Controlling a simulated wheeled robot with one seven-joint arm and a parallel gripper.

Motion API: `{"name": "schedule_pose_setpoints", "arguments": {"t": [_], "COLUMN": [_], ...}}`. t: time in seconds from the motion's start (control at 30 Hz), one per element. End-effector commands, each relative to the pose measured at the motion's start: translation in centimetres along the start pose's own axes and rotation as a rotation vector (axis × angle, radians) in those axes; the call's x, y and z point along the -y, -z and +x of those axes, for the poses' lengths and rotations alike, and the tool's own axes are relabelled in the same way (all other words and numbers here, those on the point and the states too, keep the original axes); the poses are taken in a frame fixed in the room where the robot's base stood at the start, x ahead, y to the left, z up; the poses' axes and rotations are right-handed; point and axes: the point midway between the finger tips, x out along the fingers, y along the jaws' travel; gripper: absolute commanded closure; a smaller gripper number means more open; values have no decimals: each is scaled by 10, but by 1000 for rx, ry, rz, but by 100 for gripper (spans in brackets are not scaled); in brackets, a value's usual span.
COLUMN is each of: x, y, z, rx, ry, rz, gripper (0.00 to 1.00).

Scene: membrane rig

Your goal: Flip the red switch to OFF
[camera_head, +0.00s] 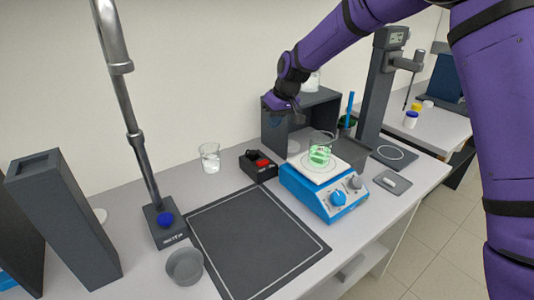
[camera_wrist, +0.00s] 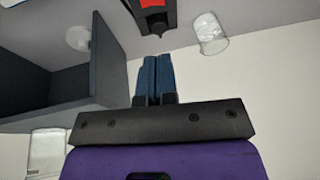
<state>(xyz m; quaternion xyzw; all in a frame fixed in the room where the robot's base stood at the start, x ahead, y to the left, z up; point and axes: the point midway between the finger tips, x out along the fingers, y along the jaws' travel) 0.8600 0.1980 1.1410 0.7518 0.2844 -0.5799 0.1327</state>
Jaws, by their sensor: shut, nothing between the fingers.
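The red switch (camera_head: 262,162) sits on top of a small black box (camera_head: 257,171) on the bench, left of the blue hotplate. In the wrist view the red switch (camera_wrist: 152,4) is partly cut off at the top edge, and the dark box (camera_wrist: 156,20) shows around it. I cannot read any marking or the switch's position. My gripper (camera_head: 276,120) hangs above and behind the switch box, in front of the grey shelf unit. Its two blue fingers (camera_wrist: 156,60) are shut together and empty, pointing toward the box, apart from it.
A blue hotplate (camera_head: 333,206) carries a beaker of green liquid (camera_head: 320,154) at the right. The grey shelf unit (camera_head: 308,108) stands close behind my gripper. A dark mat (camera_head: 255,242) lies in front.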

Motion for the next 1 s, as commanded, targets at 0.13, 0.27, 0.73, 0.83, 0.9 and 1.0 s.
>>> {"name": "schedule_pose_setpoints", "arguments": {"t": [0.13,0.27,0.73,0.83,0.9,1.0], "x": [1,2,2,2,3,3], "y": [5,6,6,5,5,5], "z": [12,15,26,41,54,73], "rx": [1,1,2,4,4,4], "ry": [11,13,13,14,14,14], "rz": [-6,-8,-7,-7,-8,-8], "gripper": [100,100,100,100,100,100]}}
